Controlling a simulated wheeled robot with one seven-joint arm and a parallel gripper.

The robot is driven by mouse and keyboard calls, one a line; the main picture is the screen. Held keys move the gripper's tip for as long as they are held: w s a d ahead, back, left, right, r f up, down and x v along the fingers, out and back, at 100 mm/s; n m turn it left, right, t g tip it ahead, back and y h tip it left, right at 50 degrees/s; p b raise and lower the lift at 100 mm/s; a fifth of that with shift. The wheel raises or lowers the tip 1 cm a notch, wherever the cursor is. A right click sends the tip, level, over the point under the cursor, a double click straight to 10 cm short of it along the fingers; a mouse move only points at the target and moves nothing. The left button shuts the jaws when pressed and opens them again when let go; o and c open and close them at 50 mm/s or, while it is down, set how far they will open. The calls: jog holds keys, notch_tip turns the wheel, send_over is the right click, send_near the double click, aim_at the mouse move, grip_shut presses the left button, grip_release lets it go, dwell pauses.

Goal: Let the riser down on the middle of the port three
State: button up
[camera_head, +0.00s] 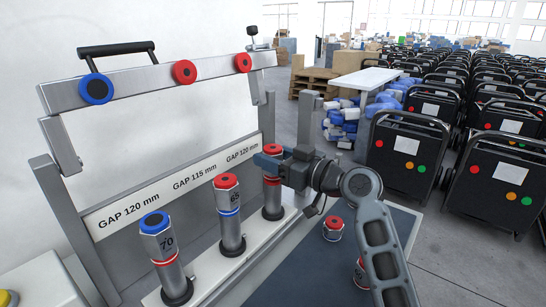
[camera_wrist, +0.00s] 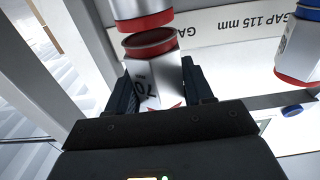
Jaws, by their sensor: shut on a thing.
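The riser (camera_wrist: 157,85), a pale cylinder marked 70 with red end bands, is held upright between the fingers of my gripper (camera_head: 272,163). Its red top (camera_head: 272,149) shows above the fingers in the head view. It stands over port three (camera_head: 273,212), the rightmost of the row, under the right GAP 120 mm label. In the upside-down wrist view, the port's red-ringed post (camera_wrist: 138,10) lies directly beyond the riser's red lower end. The two look roughly in line, very close; I cannot tell whether they touch. My fingers partly hide the riser.
A red-topped riser (camera_head: 229,215) on the middle port and a blue-topped one (camera_head: 161,250) on the left port stand beside it. A crossbar (camera_head: 140,84) with coloured discs hangs above. Another red-topped cylinder (camera_head: 333,230) stands on the dark mat, partly near my arm.

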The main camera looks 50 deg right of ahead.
jog(key=shift+f+b, duration=0.45)
jog(key=shift+b, duration=0.05)
jog(key=o, duration=1.4)
jog(key=shift+c, duration=0.2)
jog(key=s+b, duration=0.1)
jog(key=s, duration=0.6)
jog(key=shift+s, duration=0.4)
jog(key=shift+d, duration=0.1)
